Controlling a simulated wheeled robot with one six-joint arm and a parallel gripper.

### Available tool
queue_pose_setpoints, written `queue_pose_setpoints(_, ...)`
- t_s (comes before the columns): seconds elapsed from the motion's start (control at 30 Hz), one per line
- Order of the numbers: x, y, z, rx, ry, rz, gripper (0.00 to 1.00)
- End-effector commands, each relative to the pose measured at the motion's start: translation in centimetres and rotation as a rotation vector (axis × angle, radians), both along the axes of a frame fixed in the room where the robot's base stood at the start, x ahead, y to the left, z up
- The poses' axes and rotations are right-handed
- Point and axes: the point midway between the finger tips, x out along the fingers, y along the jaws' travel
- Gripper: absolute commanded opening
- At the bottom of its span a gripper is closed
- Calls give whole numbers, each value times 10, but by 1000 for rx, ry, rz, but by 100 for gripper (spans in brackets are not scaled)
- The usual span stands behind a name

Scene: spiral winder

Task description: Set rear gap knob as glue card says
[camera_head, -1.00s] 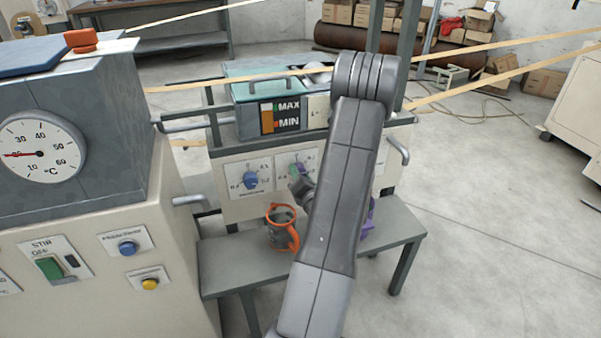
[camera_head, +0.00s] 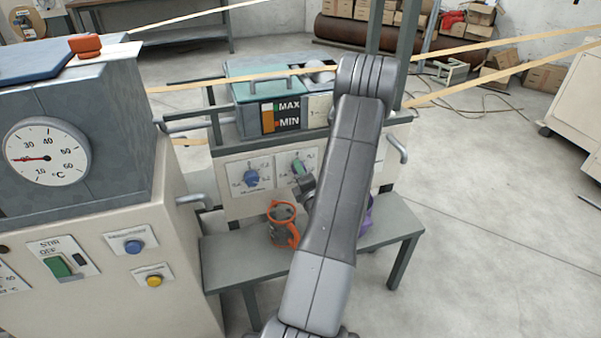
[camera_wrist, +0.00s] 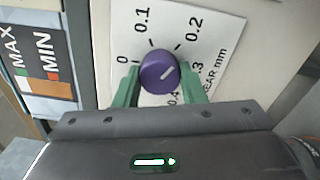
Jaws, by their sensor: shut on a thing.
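The purple knob (camera_wrist: 159,73) sits on a white scale plate (camera_wrist: 213,42) marked 0 to 0.4, with "REAR mm" lettering, in the wrist view. My gripper (camera_wrist: 160,88) is shut on the knob, with a green finger at either side. In the head view my arm hides the gripper and this knob. A white card (camera_head: 319,111) beside the MAX/MIN gauge is partly hidden by my arm and unreadable; I cannot tell whether it is the glue card.
A blue knob (camera_head: 251,178) and a green knob (camera_head: 299,168) are on the same panel. Tan strips cross above.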

Motion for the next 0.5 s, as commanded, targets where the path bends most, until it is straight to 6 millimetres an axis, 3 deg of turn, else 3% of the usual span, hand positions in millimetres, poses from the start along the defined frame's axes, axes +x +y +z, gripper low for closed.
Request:
queue_pose_setpoints(0.33, 0, 0, -1, 2, 3, -1, 14)
queue_pose_setpoints(0.37, 0, 0, -1, 2, 3, -1, 41)
queue_pose_setpoints(0.43, 0, 0, -1, 1, 2, -1, 55)
queue_pose_setpoints(0.5, 0, 0, -1, 1, 2, -1, 59)
